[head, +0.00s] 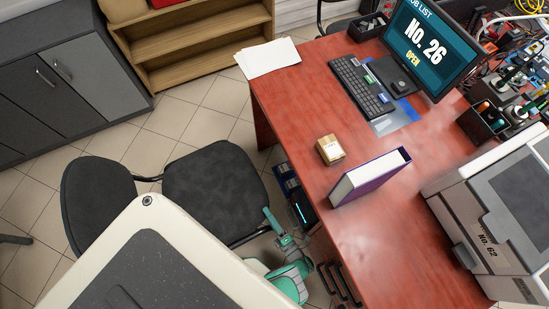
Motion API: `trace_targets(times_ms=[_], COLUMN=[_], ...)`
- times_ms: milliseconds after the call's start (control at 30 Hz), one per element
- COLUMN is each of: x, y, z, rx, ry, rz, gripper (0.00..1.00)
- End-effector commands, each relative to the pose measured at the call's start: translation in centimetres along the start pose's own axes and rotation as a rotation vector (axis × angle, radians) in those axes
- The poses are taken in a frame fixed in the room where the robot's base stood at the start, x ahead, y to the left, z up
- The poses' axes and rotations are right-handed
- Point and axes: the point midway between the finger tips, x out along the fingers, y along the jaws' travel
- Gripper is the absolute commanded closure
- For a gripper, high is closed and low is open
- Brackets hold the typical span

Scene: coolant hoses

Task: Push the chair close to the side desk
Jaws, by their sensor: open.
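The chair has a dark grey seat (213,182) and a separate rounded backrest (97,196) to its left, joined by a thin black bar. It stands on the tiled floor left of the red-brown desk (375,240), with a gap between the seat and the desk's side. I cannot tell whether this is the side desk. My gripper (279,228), on a teal and grey arm, is low between the seat's lower right edge and the desk. It is open. My own white and black body hides the chair's lower part, and any contact is unclear.
The desk holds a monitor (432,45), keyboard (361,87), purple binder (370,178), small box (330,150), papers (268,58) and a grey machine (500,210). A computer case (301,208) stands under it. Grey cabinets (65,75) and a wooden shelf (200,45) stand behind. Floor above the seat is clear.

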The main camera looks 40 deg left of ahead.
Motion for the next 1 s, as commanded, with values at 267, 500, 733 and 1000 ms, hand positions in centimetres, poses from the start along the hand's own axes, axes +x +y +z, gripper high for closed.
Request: trace_targets(times_ms=[267, 500, 733, 1000], x=[-2.0, -3.2, -4.1, -5.0], y=[-0.4, -0.3, -0.3, -0.2], z=[-0.6, -0.5, -0.3, -0.2], rx=[0.010, 0.010, 0.006, 0.003], ry=[-0.002, -0.003, -0.005, -0.002], rz=[-0.009, -0.008, -0.009, -0.007], gripper=[0.39, 0.39, 0.39, 0.39])
